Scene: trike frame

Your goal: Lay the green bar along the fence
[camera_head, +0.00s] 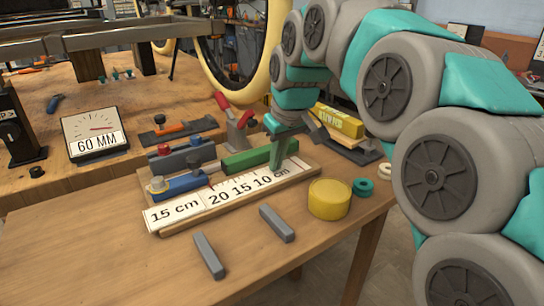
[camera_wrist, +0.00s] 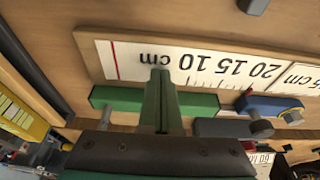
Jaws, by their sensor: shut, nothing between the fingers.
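The green bar (camera_head: 240,162) lies lengthwise on the wooden measuring board (camera_head: 166,232), behind the printed scale (camera_head: 225,196) and to the right of a blue block (camera_head: 182,186). In the wrist view the green bar (camera_wrist: 115,98) runs roughly parallel to the scale, with its end close to the blue block (camera_wrist: 265,103). My gripper (camera_head: 283,152) points down at the bar's right part, its green fingers together and empty. In the wrist view the fingers (camera_wrist: 160,98) cover the middle of the bar; whether they touch it I cannot tell. The fence is not clearly distinguishable.
Two grey bars (camera_head: 208,256) (camera_head: 277,223), a yellow cylinder (camera_head: 329,199) and a green ring (camera_head: 363,187) lie in front of or beside the board. A red-handled clamp (camera_head: 235,122) and a yellow box (camera_head: 338,122) stand behind. The front left of the table is clear.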

